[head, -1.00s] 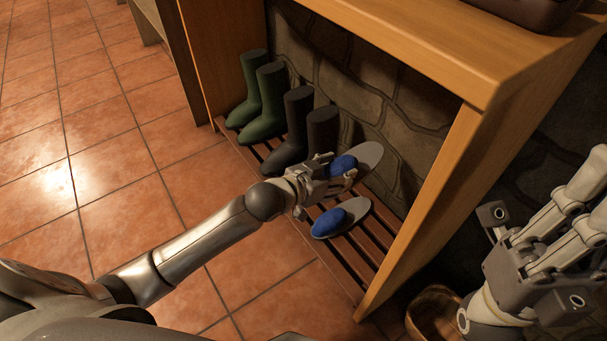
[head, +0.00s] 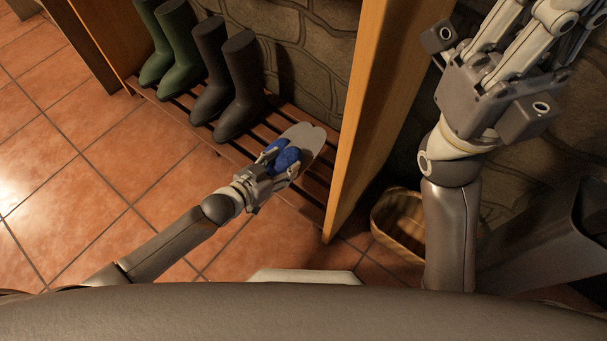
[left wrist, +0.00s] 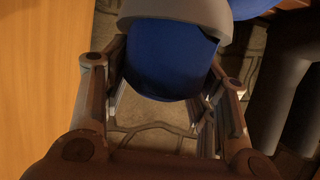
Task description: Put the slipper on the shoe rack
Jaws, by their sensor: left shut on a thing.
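My left gripper (head: 278,163) is shut on a blue slipper with a grey sole (left wrist: 165,62), over the right part of the slatted shoe rack (head: 262,128). In the left wrist view the slipper sits between the two fingers. A second blue slipper (left wrist: 248,7) shows partly at the top edge there. In the head view blue and grey slipper parts overlap at the gripper, so I cannot separate the two clearly. The slipper's height above the slats is unclear. My right gripper (head: 515,65) is raised at the upper right, its fingertips cut off by the frame.
Green boots (head: 172,42) and dark boots (head: 236,85) stand on the rack left of the slippers. A wooden side panel (head: 365,110) bounds the rack on the right. The tiled floor (head: 90,170) at left is clear.

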